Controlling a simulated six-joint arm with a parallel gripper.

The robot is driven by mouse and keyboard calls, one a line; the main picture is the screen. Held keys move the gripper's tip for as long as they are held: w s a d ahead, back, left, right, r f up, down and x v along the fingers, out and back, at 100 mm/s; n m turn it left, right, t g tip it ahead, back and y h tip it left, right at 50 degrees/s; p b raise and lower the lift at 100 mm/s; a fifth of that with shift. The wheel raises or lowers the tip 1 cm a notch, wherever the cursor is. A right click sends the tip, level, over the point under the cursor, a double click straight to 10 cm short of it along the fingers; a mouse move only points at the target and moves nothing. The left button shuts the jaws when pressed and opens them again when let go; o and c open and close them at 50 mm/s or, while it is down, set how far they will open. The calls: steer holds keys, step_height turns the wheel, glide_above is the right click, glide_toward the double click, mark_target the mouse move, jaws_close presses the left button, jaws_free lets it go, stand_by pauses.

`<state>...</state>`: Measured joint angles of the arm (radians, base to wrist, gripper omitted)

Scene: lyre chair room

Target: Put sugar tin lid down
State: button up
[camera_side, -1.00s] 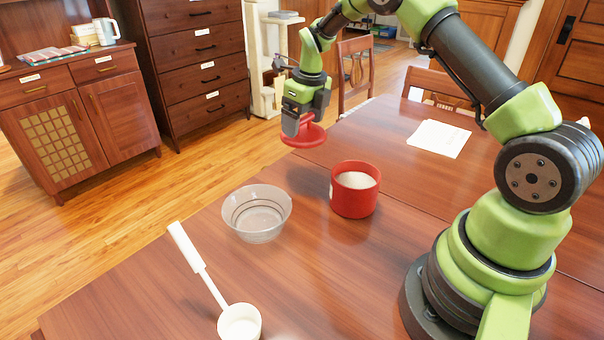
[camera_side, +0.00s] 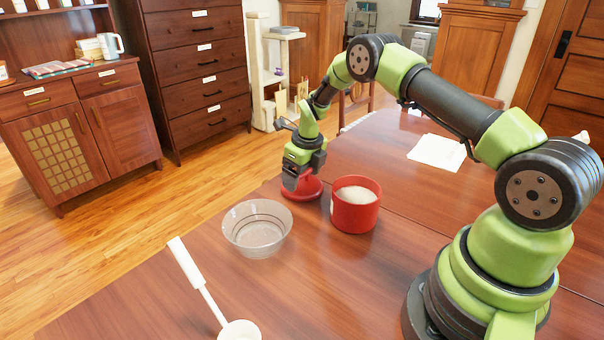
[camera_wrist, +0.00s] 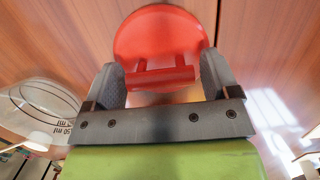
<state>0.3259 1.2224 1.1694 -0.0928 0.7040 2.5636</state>
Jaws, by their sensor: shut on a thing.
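The red sugar tin lid (camera_side: 307,188) is low at the table, behind the glass bowl and left of the tin. I cannot tell whether it touches the table. My gripper (camera_side: 296,184) is above it, shut on its handle. In the wrist view the round lid (camera_wrist: 160,30) shows, with its handle bar between the fingers of my gripper (camera_wrist: 163,78). The red sugar tin (camera_side: 355,212) stands open and upright, full of white sugar (camera_side: 356,194).
A clear glass bowl (camera_side: 257,232) stands left of the tin; it also shows in the wrist view (camera_wrist: 40,105). A white measuring scoop (camera_side: 200,285) lies at the front. White papers (camera_side: 438,151) lie at the back right. The front middle table is clear.

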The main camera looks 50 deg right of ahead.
steer(key=shift+f, duration=0.1)
steer(key=o, duration=0.8)
step_height(320, 180, up, 12)
steer(key=s, duration=0.2)
step_height(320, 180, up, 9)
steer(key=n+t, duration=0.1)
steer(key=n, duration=0.6)
glide_above(308, 187)
steer(key=s+a, duration=0.3)
steer(key=a, duration=0.1)
steer(key=s+a+r+n+t, duration=0.1)
steer(key=s+a+r+n, duration=0.3)
steer(key=r+n, duration=0.2)
steer(key=s+a+n+t, duration=0.1)
steer(key=s+a+n, duration=0.1)
steer(key=s+n, duration=0.4)
steer(key=s+a+r+n+t+y, duration=0.1)
steer(key=s+a+n, duration=0.2)
steer(key=s+n, duration=0.3)
steer(key=s+a+r+n+t+y, duration=0.1)
steer(key=s+a+n, duration=0.1)
steer(key=s+n, duration=0.3)
steer(key=shift+s+a+r+n, duration=0.2)
steer(key=shift+s+a+n, duration=0.2)
steer(key=shift+n, duration=0.6)
steer(key=shift+d, duration=0.1)
